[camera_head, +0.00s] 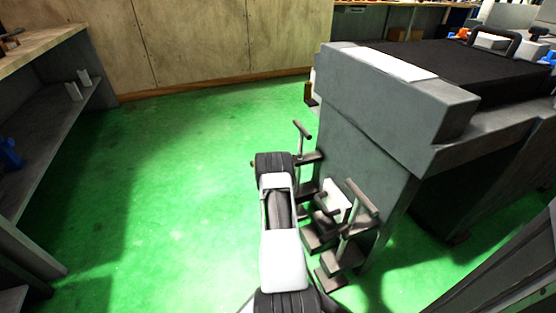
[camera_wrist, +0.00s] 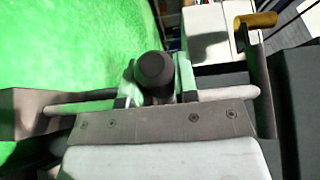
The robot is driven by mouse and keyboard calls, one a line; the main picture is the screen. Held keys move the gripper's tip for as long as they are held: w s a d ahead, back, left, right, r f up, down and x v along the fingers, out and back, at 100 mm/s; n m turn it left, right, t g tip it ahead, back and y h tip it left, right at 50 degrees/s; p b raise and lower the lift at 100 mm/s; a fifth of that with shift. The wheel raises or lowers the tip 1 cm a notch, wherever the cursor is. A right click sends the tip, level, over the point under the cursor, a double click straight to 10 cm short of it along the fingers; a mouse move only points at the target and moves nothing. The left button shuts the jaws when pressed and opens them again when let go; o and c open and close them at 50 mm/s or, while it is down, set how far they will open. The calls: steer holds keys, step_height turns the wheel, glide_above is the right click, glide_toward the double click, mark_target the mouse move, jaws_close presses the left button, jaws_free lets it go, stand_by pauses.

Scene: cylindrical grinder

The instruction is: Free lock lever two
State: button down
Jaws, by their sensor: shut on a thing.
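In the wrist view, my gripper (camera_wrist: 157,92) is shut on a dark lever with a rounded end (camera_wrist: 154,70), seen nearly end-on between the two fingers. The lower part of this lever is hidden by my gripper. In the head view, one lever with a T-shaped handle (camera_head: 302,131) stands on the far left side of the grey machine. Another lever with a bar handle (camera_head: 361,196) stands on the nearer part of that side. I cannot tell which is lever two. My arm partly covers the low brackets there, and the fingers cannot be made out in this view.
The grey grinder body (camera_head: 361,133) rises just right of my arm. A yellow-ended handle (camera_wrist: 262,19) shows at the upper right of the wrist view. The green floor (camera_head: 170,190) is open to the left, with a shelf unit (camera_head: 65,120) beyond.

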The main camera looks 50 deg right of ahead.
steer(key=shift+s+d+g, duration=0.3)
steer(key=shift+s, duration=0.1)
steer(key=c, duration=1.3)
jaws_free()
steer(key=shift+o, duration=0.7)
steer(key=shift+s+d, duration=0.1)
steer(key=shift+o, duration=1.4)
steer(key=shift+w+a, duration=0.35)
steer(key=shift+a, duration=0.05)
steer(key=p+v, duration=0.4)
steer(key=v, duration=0.9)
steer(key=shift+s+a+f+p, duration=0.15)
steer(key=shift+s+a+p, duration=0.1)
steer(key=shift+p, duration=0.05)
